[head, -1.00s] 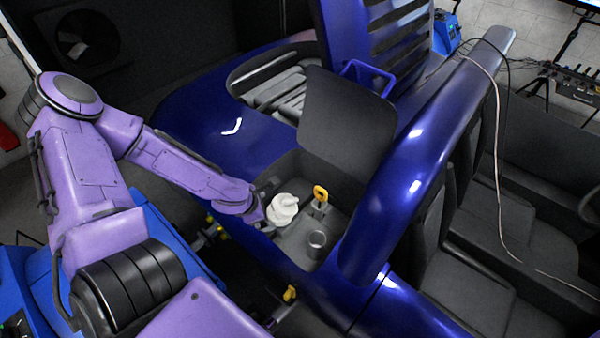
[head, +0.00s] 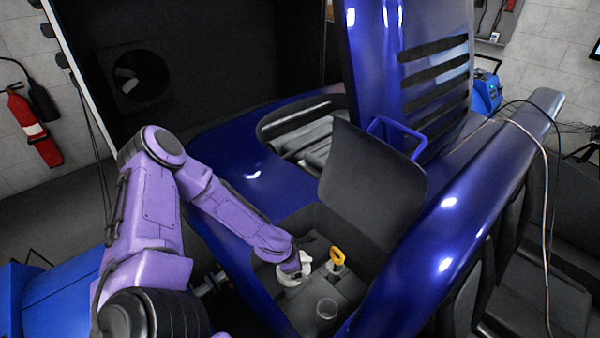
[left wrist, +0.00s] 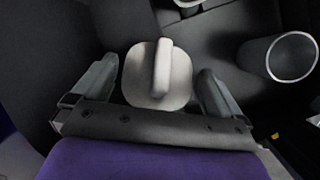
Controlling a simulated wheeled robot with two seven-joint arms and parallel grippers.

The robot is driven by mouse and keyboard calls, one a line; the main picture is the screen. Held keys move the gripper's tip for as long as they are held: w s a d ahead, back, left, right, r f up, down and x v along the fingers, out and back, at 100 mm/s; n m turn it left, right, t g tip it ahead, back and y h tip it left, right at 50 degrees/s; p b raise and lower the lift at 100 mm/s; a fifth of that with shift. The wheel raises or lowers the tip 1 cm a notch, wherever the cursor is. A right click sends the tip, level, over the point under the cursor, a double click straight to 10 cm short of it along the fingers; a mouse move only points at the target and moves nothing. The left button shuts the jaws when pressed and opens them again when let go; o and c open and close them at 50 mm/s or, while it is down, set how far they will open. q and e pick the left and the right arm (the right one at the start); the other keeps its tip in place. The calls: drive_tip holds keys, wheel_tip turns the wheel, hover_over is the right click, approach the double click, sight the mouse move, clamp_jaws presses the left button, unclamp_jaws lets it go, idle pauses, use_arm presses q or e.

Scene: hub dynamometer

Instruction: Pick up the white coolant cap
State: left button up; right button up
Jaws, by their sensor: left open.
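The white coolant cap (left wrist: 157,75) has a raised bar across its top. In the left wrist view it sits between the two open fingers of my left gripper (left wrist: 157,88), with a small gap visible on each side. In the head view my left gripper (head: 300,265) reaches down into the engine bay over the cap (head: 291,275), which the gripper partly covers. My right gripper is in no view.
A yellow-handled item (head: 337,257) stands just right of the cap. An open round cup or tube (head: 326,309) is nearby and also shows in the wrist view (left wrist: 291,58). A raised dark lid (head: 372,185) stands behind. Blue bodywork (head: 450,215) borders the bay on the right.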

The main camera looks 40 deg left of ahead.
use_arm(q)
drive_tip(key=shift+x, duration=0.9)
drive_tip(key=c, duration=1)
drive_tip(key=shift+r, duration=0.1)
